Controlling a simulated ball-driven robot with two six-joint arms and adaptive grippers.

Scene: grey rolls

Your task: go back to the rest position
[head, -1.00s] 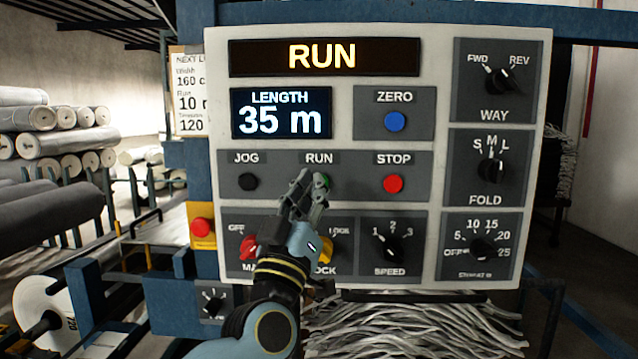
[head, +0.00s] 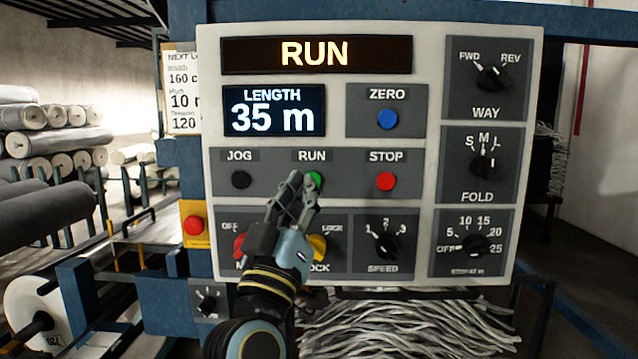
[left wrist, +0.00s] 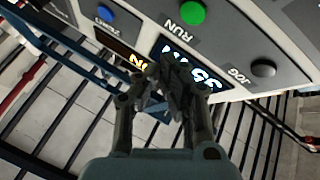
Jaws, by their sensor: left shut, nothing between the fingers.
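My left gripper (head: 297,194) is in front of the control panel (head: 435,60), just below and left of the green RUN button (head: 316,180), which it partly covers. Its fingers are together with nothing between them. In the left wrist view the shut fingers (left wrist: 172,80) show below the green button (left wrist: 192,13), with a gap in the picture between them. The top display (head: 314,54) reads RUN and the length display (head: 274,111) reads 35 m. My right gripper is not in view.
The red STOP button (head: 385,181), black JOG button (head: 241,180) and blue ZERO button (head: 387,119) surround the gripper's area. A yellow knob (head: 318,246) and a red knob (head: 239,246) are partly hidden by my arm. Grey rolls (head: 40,210) lie at the left.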

